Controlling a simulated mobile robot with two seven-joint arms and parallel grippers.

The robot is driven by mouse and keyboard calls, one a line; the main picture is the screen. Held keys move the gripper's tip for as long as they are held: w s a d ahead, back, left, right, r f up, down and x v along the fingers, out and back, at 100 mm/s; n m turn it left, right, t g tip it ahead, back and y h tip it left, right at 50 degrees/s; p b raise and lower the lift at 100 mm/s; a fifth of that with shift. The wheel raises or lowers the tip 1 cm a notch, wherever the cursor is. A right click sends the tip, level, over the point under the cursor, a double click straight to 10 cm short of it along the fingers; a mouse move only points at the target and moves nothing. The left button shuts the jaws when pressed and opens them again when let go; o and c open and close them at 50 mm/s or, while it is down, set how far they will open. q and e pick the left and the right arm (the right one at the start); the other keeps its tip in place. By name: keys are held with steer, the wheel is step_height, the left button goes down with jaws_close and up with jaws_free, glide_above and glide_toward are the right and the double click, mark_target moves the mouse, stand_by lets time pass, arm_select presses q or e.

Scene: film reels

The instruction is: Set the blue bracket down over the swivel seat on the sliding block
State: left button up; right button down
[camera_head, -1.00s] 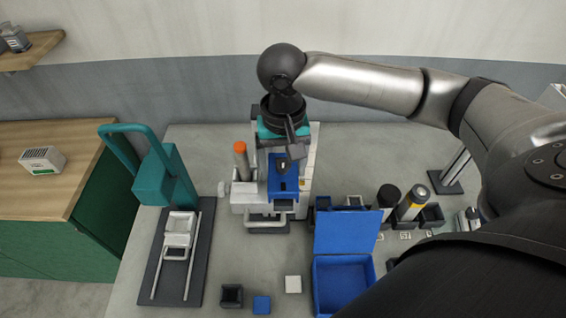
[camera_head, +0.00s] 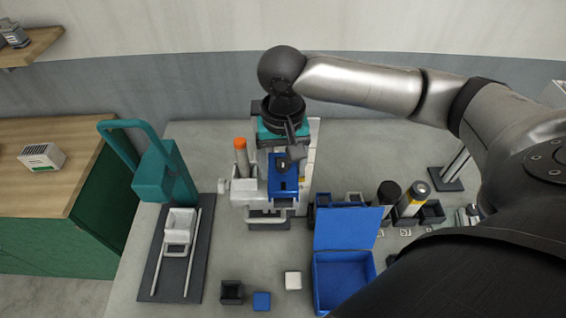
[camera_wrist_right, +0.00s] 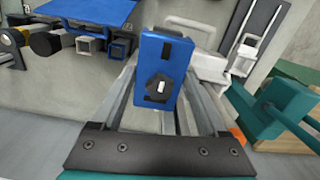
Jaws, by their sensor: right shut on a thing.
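The blue bracket (camera_head: 286,187) is a flat upright-looking block with dark slots, in the middle of the head view. It also shows in the right wrist view (camera_wrist_right: 180,60), with a dark six-sided piece with a pale centre at its face. My right gripper (camera_head: 289,152) is shut on the bracket. A white fixture (camera_head: 246,195) is beside and below it; I cannot tell whether they touch. A white block (camera_head: 180,221) sits on two rails on a dark board at the left. I cannot make out the swivel seat for certain. My left gripper is out of view.
An orange-topped post (camera_head: 241,158) stands close left of the bracket. An open blue box (camera_head: 343,283) is in front right, with dark cylinders and holders behind it. A teal stand (camera_head: 165,178) is at the left. Small cubes lie at the front.

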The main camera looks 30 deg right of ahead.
steer(key=shift+f, duration=0.5)
jaws_free()
step_height(320, 180, up, 15)
steer(key=p, duration=0.1)
steer(key=shift+r, duration=0.15)
stand_by(0.4)
